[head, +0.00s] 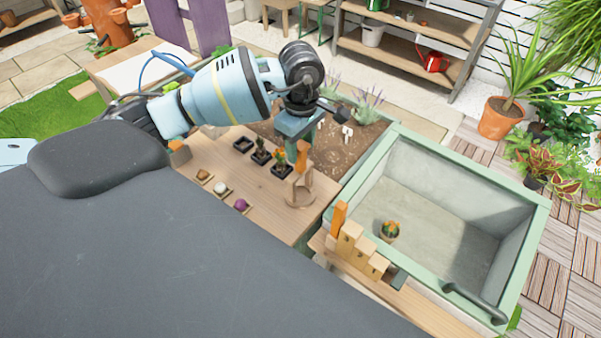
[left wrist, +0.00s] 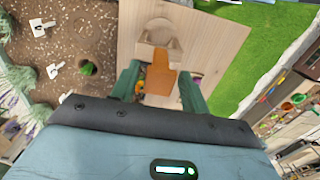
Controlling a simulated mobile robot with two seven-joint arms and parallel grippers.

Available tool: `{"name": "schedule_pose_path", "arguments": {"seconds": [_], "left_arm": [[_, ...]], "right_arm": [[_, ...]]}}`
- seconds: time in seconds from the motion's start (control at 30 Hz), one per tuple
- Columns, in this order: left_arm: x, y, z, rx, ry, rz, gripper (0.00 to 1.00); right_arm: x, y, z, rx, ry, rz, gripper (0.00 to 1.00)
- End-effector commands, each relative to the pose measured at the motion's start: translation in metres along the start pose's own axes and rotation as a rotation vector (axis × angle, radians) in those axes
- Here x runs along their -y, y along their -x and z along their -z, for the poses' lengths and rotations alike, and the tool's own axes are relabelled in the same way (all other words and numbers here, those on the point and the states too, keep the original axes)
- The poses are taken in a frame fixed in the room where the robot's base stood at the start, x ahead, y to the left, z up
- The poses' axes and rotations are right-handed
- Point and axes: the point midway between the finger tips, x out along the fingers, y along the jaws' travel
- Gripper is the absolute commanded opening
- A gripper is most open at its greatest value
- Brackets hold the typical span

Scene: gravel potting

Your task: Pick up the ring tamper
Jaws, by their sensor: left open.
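The ring tamper is a pale wooden ring-like piece (head: 300,190) with an orange handle (head: 303,157), on the wooden worktop (head: 203,160) near its right edge. My left gripper (head: 303,138) hangs just above the handle, pointing down, and its fingers partly hide the view there. In the left wrist view the handle (left wrist: 161,83) shows between the two open green fingers (left wrist: 158,90), with the wooden part (left wrist: 158,42) beyond them. I cannot tell the exact height gap; the fingers are not closed on it. My right gripper is not in view.
Small black pots, some with orange-flowered plants (head: 279,166), stand left of the tamper. Small trays with bulbs (head: 240,206) sit nearer. A soil bed (head: 340,150) lies behind. A green-rimmed trough (head: 450,178) holds a small potted plant (head: 390,230). Wooden blocks (head: 350,238) stand on its near side.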

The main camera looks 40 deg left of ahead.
Motion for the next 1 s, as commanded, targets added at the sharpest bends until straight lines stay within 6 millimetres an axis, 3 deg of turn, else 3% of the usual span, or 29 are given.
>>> {"name": "schedule_pose_path", "arguments": {"seconds": [0.4,0.7,1.0], "left_arm": [[0.000,-0.047,0.000,0.000,0.000,0.001,0.45],[0.000,-0.052,0.000,0.001,0.000,0.000,0.45],[0.000,-0.051,0.000,0.001,0.000,0.000,0.07]], "right_arm": [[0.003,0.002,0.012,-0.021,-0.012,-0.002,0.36],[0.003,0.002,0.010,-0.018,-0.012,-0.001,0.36],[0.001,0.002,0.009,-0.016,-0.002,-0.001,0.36]]}}
